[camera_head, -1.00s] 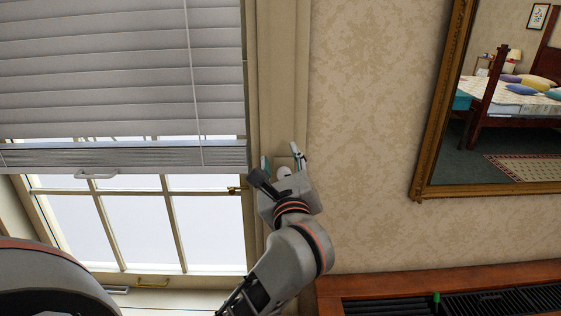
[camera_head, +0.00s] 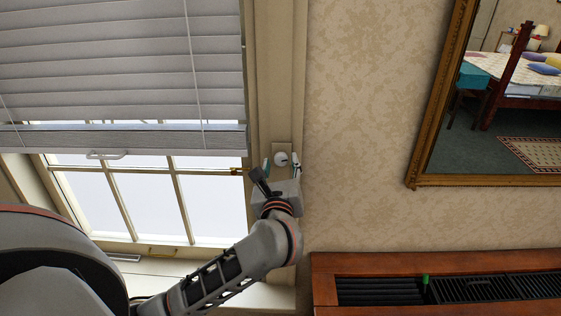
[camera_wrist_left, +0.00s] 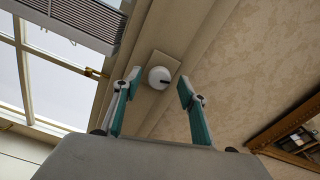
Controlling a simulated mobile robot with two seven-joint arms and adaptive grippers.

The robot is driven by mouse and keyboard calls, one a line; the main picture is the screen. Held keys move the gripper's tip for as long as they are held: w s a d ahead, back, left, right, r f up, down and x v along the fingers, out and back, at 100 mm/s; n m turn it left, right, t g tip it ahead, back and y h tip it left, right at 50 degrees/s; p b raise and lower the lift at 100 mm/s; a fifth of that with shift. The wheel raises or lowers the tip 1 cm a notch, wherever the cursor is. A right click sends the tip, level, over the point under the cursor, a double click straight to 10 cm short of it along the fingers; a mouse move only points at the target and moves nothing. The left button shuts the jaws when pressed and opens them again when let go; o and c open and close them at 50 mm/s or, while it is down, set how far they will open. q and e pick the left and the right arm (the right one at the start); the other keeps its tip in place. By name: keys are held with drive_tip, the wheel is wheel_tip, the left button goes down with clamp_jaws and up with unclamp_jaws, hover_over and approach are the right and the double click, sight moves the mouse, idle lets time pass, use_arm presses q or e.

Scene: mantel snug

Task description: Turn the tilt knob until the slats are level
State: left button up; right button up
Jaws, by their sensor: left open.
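The tilt knob (camera_head: 281,159) is a white round knob with a dark mark, on a beige plate on the trim right of the window. It also shows in the left wrist view (camera_wrist_left: 159,77), between the fingers. My left gripper (camera_head: 281,165) is open, with one teal-edged finger on either side of the knob and gaps to both; I cannot tell how deep it reaches. The fingers show in the left wrist view (camera_wrist_left: 159,84) too. The slats (camera_head: 120,70) of the grey blind hang tilted and overlapping, close to shut. My right gripper is out of view.
A brass window latch (camera_head: 238,171) sits just left of my gripper. A gold-framed mirror (camera_head: 423,140) hangs at right. A wooden cover with black grilles (camera_head: 480,286) is below it. The wall between is clear.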

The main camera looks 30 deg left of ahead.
use_arm(q)
drive_tip(key=shift+w+a, duration=0.25)
drive_tip(key=shift+w, duration=0.15)
drive_tip(key=c, duration=1.1)
